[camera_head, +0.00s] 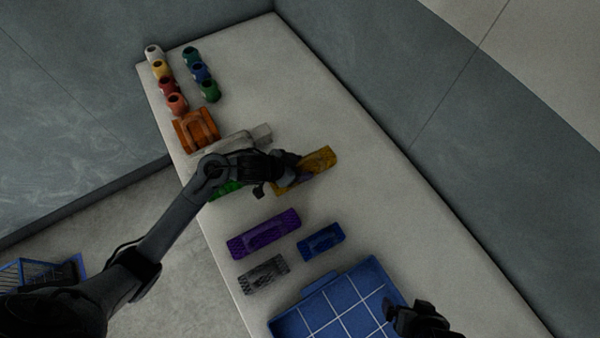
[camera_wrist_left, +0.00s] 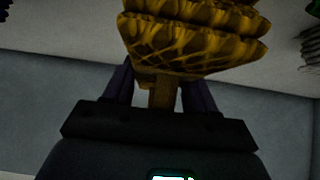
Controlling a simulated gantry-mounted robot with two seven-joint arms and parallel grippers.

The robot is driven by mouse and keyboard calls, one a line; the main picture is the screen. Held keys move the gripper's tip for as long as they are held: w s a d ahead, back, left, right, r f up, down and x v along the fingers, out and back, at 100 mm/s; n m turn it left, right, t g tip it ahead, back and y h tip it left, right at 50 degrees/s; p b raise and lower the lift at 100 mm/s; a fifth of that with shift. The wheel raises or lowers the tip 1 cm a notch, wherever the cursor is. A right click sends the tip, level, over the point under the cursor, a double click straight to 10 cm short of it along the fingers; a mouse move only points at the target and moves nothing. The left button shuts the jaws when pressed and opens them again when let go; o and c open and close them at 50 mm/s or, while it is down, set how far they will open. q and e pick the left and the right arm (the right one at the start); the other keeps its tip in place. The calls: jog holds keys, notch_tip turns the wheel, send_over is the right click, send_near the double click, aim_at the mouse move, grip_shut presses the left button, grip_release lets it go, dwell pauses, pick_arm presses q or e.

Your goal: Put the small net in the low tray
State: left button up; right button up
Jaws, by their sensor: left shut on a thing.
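A folded yellow net (camera_head: 321,158) is at the middle of the table in the head view. My left gripper (camera_head: 288,172) is shut on it. In the left wrist view the yellow net (camera_wrist_left: 195,35) fills the top, with a narrow part of it between my fingers. In the head view I cannot tell whether it touches the table. The low blue tray (camera_head: 335,310) with a white grid is at the bottom, partly cut off by the frame. My right gripper (camera_head: 415,318) is dark and over the tray's right side; its jaws are unclear.
Purple (camera_head: 263,234), grey (camera_head: 263,274) and small blue (camera_head: 321,242) nets lie between the left arm and the tray. Orange (camera_head: 196,131), white (camera_head: 225,142) and partly hidden green (camera_head: 226,188) ones lie farther back. Several coloured spools (camera_head: 200,72) stand at the far end. The table's right side is clear.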

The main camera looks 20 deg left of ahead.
pick_arm(q)
jog(key=shift+f+b, duration=0.75)
jog(key=shift+f, duration=1.2)
pick_arm(e)
jog(key=shift+f, duration=0.8)
pick_arm(q)
jog(key=shift+f, duration=0.15)
jog(key=o, duration=1.2)
